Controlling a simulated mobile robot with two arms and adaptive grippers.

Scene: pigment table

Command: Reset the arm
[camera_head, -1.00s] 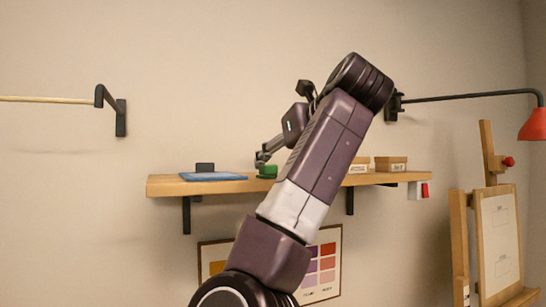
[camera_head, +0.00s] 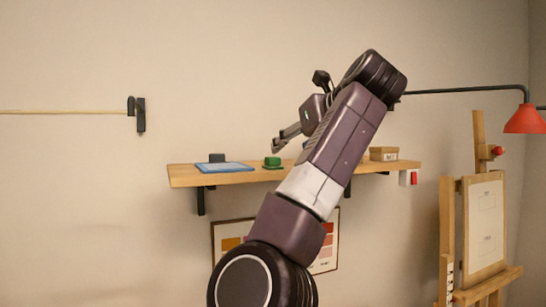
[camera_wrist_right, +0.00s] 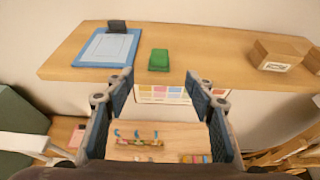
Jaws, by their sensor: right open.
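My right gripper (camera_head: 279,142) is in front of the wall shelf and a little above its board in the head view. In the right wrist view its two fingers (camera_wrist_right: 160,78) are spread wide with nothing between them. A green block (camera_head: 272,162) rests on the shelf, apart from the gripper; it also shows beyond the fingertips in the right wrist view (camera_wrist_right: 158,60). My right arm rises across the head view and hides part of the shelf. My left gripper is not in view.
A red lamp (camera_head: 525,119) and an easel (camera_head: 447,230) stand right.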

